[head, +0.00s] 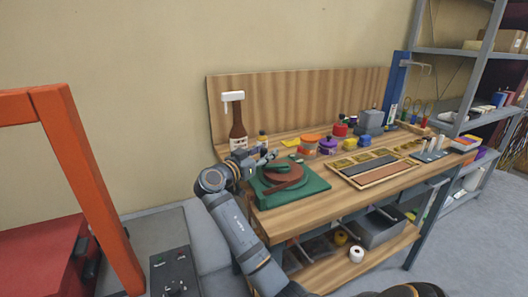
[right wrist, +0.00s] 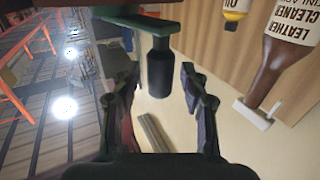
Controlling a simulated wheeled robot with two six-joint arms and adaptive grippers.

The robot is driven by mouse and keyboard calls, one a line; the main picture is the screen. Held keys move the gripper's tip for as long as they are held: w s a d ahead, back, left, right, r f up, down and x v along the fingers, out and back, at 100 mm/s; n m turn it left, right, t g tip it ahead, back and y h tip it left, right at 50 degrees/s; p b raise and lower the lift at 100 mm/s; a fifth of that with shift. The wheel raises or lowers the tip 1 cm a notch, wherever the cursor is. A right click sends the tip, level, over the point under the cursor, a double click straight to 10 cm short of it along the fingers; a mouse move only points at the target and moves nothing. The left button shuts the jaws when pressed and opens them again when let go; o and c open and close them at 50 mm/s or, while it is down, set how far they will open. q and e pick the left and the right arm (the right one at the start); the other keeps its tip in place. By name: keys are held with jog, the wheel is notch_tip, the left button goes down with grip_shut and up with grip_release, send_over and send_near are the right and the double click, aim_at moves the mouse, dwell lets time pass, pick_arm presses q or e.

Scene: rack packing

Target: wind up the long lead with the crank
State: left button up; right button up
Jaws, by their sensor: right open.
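The winder is a green base (head: 305,190) with a round brown reel (head: 283,174) on it, at the left end of the workbench. A brown strip, apparently the lead (head: 286,187), lies across its front; how much is wound I cannot tell. My right gripper (head: 266,157) is at the back left of the reel. In the right wrist view the open fingers (right wrist: 160,82) stand on either side of a dark cylindrical knob, apparently the crank handle (right wrist: 160,66), with a gap at each side. A green bar (right wrist: 140,22) joins the knob's end. My left gripper is out of view.
A brown leather cleaner bottle (head: 238,128) stands close behind my right gripper, and shows in the wrist view (right wrist: 285,62). Coloured jars (head: 327,146) and a wooden tray (head: 378,180) sit to the right. An orange frame (head: 92,185) stands at left.

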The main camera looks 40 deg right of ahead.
jog(key=shift+c, duration=0.2)
grip_shut()
jog(key=shift+d, duration=0.1)
